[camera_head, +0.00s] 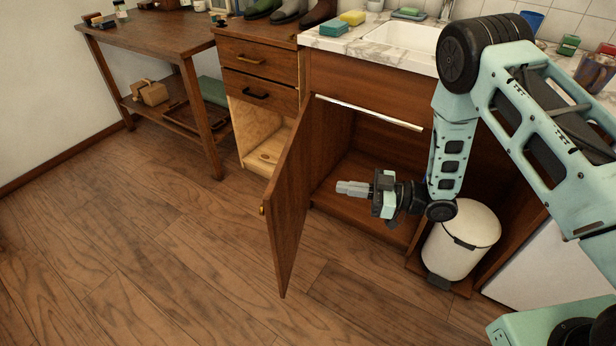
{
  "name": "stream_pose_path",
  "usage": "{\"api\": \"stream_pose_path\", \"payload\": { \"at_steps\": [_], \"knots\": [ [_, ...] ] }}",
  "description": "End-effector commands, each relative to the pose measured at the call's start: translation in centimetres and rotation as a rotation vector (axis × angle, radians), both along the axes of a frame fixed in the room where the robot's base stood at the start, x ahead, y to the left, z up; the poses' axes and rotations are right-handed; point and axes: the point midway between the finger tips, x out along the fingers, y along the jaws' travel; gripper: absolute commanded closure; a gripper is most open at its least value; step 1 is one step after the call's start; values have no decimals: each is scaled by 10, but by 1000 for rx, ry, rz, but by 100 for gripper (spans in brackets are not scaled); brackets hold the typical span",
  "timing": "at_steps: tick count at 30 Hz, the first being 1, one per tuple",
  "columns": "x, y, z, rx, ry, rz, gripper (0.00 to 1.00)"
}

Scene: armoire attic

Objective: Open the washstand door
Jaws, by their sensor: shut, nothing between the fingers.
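The washstand (362,72) is a dark wooden cabinet with a marble top and a white sink. Its door (291,205) hangs on the left side and stands swung well out into the room. A small brass knob (262,210) shows on the door's outer face. The open compartment (362,160) behind it looks empty. My gripper (342,188) is in front of the opening, to the right of the door's inner face. It points left towards the door and its fingers are together and empty. I cannot tell whether the fingertips touch the door.
A white pedal bin (461,240) stands right of the opening, close to my arm. A drawer cabinet (256,72) with an open lower space is left of the door. A wooden side table (150,40) is farther left. The floor at front left is clear.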

Motion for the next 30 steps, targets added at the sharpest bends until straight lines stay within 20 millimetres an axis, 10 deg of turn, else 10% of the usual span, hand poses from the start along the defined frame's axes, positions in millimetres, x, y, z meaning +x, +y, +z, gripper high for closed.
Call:
{"api": "stream_pose_path", "payload": {
  "at_steps": [18, 30],
  "knots": [
    [30, 107, 0, -1, -2, 3, 100],
    [39, 132, 0, -1, -1, -1, 100]
  ]
}}
